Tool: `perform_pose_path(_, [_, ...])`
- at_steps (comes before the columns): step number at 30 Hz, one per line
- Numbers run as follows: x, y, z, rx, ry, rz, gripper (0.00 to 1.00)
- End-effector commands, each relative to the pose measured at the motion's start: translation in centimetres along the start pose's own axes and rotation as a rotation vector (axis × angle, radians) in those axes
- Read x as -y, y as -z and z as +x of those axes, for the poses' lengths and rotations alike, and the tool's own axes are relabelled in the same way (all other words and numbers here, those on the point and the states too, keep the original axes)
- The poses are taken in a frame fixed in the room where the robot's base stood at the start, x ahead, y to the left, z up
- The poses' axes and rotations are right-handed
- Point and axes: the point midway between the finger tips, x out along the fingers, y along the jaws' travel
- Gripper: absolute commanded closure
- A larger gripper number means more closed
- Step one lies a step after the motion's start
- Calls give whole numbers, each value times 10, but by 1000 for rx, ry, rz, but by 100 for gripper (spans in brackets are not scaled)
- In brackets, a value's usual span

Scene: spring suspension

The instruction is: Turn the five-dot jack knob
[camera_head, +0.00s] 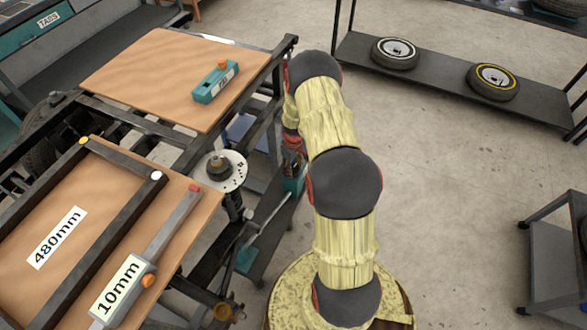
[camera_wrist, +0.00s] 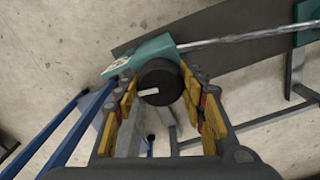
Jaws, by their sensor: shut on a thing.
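In the wrist view a round black knob (camera_wrist: 163,76) with a white pointer mark sits on the end of a teal jack body (camera_wrist: 150,51). My gripper (camera_wrist: 163,96) has its yellow-padded fingers on either side of the knob and is shut on it. A pale label (camera_wrist: 117,66) shows on the teal body, but its dots are too small to count. In the head view the teal jack (camera_head: 293,186) is low beside the frame, under my gripper (camera_head: 292,160). The knob is hidden there by my gripper and arm.
A metal rod (camera_wrist: 235,39) runs from the jack to another teal block (camera_wrist: 305,22). Blue bars (camera_wrist: 62,128) lie near my gripper. A hub disc (camera_head: 221,171) and wooden boards (camera_head: 150,75) are to the left.

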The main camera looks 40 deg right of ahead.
Motion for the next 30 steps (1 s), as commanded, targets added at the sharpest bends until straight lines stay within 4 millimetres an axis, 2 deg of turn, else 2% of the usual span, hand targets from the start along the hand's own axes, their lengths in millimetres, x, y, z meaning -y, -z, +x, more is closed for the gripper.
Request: perform_pose_path(30, [1, 1, 0, -1, 0, 965, 84])
